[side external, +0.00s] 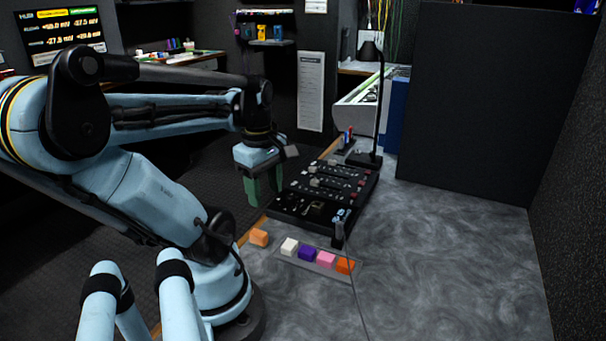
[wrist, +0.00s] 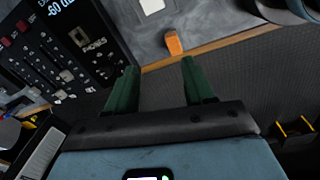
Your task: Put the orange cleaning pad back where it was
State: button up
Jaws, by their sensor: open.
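A light orange pad (side external: 259,238) lies on the grey marbled surface by its wooden edge, left of a shallow tray (side external: 308,266). In the wrist view an orange pad (wrist: 173,43) lies beyond my fingertips, beside the wooden strip. The tray holds a row: a white pad (side external: 289,246), a purple pad (side external: 307,252), a pink pad (side external: 326,259) and a deeper orange pad (side external: 345,266) at the right end. My gripper (side external: 262,190) has green fingers and hangs above the edge, left of the console. In the wrist view my gripper (wrist: 160,68) is open with nothing between its fingers.
A black control console (side external: 325,190) with knobs and sliders stands behind the tray. A black lamp (side external: 380,110) stands at the back. The marbled surface to the right (side external: 450,260) is clear.

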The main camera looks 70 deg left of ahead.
jog(key=w+d+r+m+t, duration=0.1)
jog(key=w+d+m+t, duration=0.5)
jog(key=w+d+m, duration=1)
jog(key=d+m, duration=0.1)
jog(key=m, duration=0.7)
jog(key=shift+d+r+t, duration=0.15)
jog(key=shift+r+t, duration=0.15)
jog(key=shift+t, duration=0.1)
jog(key=shift+o, duration=0.4)
